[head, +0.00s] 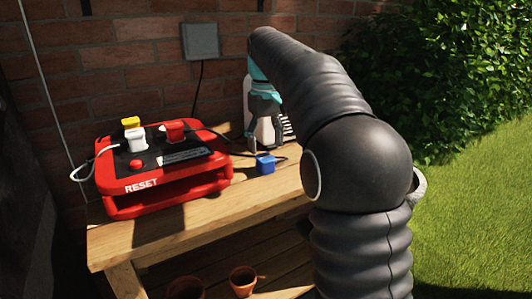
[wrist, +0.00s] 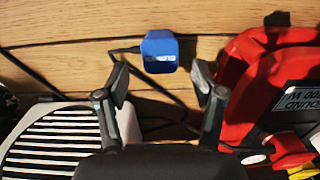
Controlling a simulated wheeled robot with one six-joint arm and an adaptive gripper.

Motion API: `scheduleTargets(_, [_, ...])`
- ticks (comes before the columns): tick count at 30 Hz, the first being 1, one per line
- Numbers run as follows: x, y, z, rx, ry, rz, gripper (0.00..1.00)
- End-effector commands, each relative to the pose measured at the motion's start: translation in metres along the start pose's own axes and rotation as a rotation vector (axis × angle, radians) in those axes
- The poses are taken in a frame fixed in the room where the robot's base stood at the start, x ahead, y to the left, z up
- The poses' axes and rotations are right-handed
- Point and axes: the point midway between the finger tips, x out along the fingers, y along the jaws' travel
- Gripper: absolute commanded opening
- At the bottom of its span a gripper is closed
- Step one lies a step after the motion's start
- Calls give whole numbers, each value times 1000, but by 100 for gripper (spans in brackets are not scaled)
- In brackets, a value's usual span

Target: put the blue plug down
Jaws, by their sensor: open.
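The blue plug (head: 265,163) rests on the wooden table, right of the red power unit. It also shows in the wrist view (wrist: 159,52), just beyond my fingertips and centred between them, with a dark cord leaving its left side. My gripper (head: 265,142) points down over the table in the head view, behind and above the plug. In the wrist view my gripper (wrist: 160,82) has its two fingers spread wide with nothing between them. The plug looks free of both fingers.
The red power unit (head: 117,207) holds yellow, white and red plugs. A white slatted device (wrist: 58,143) stands beside my gripper. Dark cords run over the table (head: 200,222). A brick wall is behind; bare wood lies in front of the plug.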

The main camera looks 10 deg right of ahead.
Motion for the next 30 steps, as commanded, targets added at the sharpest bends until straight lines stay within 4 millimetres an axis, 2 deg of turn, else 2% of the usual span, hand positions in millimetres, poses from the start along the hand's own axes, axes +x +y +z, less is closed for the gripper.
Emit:
scheduleTargets(1, [-15,0,-1,0,3,1,68])
scheduleTargets(6, [-47,0,-1,0,1,0,68])
scheduleTargets(12, [-70,0,-1,0,0,0,68])
scheduleTargets(20, [-77,0,0,1,1,0,68])
scheduleTargets(23, [-79,-2,8,8,13,4,68])
scheduleTargets(26, [-80,-8,23,25,40,12,68])
scheduleTargets(30, [-77,-19,57,64,99,29,68])
